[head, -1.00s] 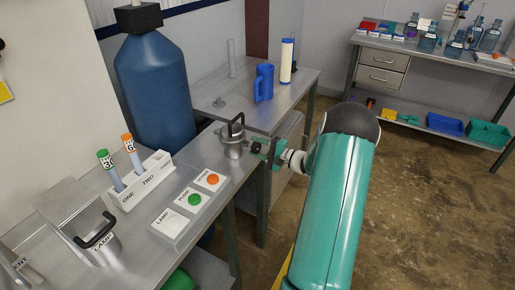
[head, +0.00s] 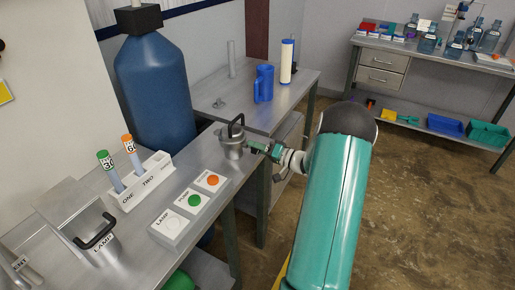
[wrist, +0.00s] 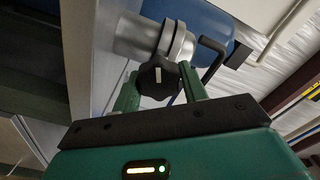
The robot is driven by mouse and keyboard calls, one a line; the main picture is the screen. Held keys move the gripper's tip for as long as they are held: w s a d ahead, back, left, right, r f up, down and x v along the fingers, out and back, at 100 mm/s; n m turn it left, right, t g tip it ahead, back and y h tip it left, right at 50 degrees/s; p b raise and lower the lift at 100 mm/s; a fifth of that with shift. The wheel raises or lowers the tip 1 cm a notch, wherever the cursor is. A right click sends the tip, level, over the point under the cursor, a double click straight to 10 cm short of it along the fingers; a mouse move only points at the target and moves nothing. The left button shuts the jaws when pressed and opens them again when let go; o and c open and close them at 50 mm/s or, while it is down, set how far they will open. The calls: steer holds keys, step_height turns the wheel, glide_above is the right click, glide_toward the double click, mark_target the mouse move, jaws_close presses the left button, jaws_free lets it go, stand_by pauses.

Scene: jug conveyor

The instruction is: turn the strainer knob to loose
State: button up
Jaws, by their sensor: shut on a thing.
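The strainer (head: 232,147) is a metal pot with a black handle on top, at the right edge of the near bench. It also shows in the wrist view (wrist: 138,38) as a silver cylinder with a ring. The strainer knob (wrist: 157,80) is black with a white mark and sits at the ring's side. My gripper (wrist: 160,84) is shut on the knob, with a green finger on each side of it. In the head view my gripper (head: 257,147) is at the strainer's right side, and the knob is too small to make out.
A button panel (head: 175,228) with LAMP and PUMP labels and a tube rack (head: 130,195) stand on the near bench. The floor at right is open.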

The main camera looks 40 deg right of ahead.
steer(key=shift+n, duration=0.6)
steer(key=o, duration=1)
steer(key=v, duration=1.3)
steer(key=shift+s, duration=0.4)
steer(key=shift+d, duration=0.1)
